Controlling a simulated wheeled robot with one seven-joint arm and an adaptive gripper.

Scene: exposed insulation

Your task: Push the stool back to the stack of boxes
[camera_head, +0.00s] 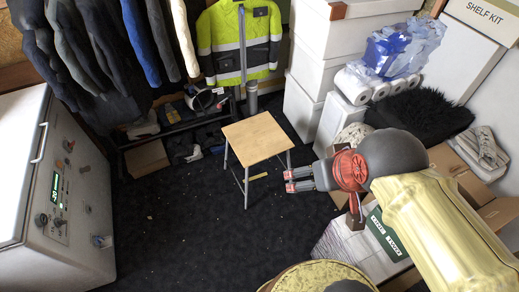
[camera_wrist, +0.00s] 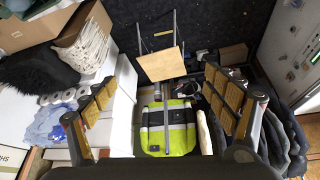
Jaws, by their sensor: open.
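The stool (camera_head: 256,138) has a square wooden seat and thin metal legs. It stands upright on the dark carpet in the middle of the head view. My gripper (camera_head: 292,181) is just right of the stool and low, near its front right leg; I cannot tell whether they touch. In the wrist view the stool (camera_wrist: 161,64) shows beyond the fingers, which are spread apart with nothing between them, so my gripper (camera_wrist: 160,105) is open and empty. The stack of white boxes (camera_head: 303,105) stands behind and right of the stool, a short gap away.
Water bottles and paper rolls (camera_head: 375,85) lie on the boxes at right. A white control cabinet (camera_head: 60,190) stands at left. Hanging clothes and a yellow jacket (camera_head: 240,45) are at the back, above a low rack (camera_head: 175,125). Carpet (camera_head: 180,215) left and front of the stool is clear.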

